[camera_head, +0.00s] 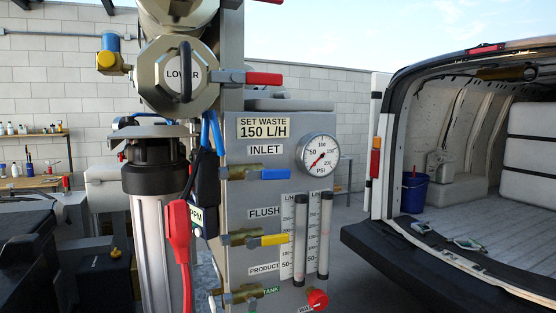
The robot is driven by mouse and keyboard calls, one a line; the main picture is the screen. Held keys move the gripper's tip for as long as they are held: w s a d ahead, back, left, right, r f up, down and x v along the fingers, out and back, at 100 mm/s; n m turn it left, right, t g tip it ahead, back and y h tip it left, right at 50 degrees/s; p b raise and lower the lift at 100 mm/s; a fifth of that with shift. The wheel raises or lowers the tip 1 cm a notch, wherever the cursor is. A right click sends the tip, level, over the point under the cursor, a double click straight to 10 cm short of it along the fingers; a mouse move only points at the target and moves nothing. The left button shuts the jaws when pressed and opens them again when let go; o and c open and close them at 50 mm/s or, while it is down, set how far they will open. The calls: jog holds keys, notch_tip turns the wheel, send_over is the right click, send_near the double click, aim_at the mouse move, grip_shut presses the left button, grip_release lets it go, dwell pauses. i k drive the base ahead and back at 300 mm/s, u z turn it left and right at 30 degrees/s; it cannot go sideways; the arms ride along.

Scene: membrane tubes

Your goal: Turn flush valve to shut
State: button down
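The flush valve (240,238) is a brass valve on the grey panel, just under the FLUSH label (264,212). Its yellow handle (275,240) points right, roughly horizontal and in line with the brass body. The handle's tip ends close to the left clear flow tube (300,240). My gripper is not in view, and nothing touches the yellow handle.
An inlet valve with a blue handle (275,174) sits above. A product valve (243,293) and red knob (317,299) are below. A pressure gauge (319,154) is upper right. A red-handled item (180,221) and filter housing (154,230) stand left. An open van (470,180) is at right.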

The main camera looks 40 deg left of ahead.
aim_at(251, 243)
jog(key=z, duration=0.85)
jog(key=k, duration=1.8)
jog(key=u, duration=2.3)
jog(key=i, duration=1.05)
jog(key=u, duration=0.05)
jog(key=k, duration=0.2)
jog(key=u, duration=0.1)
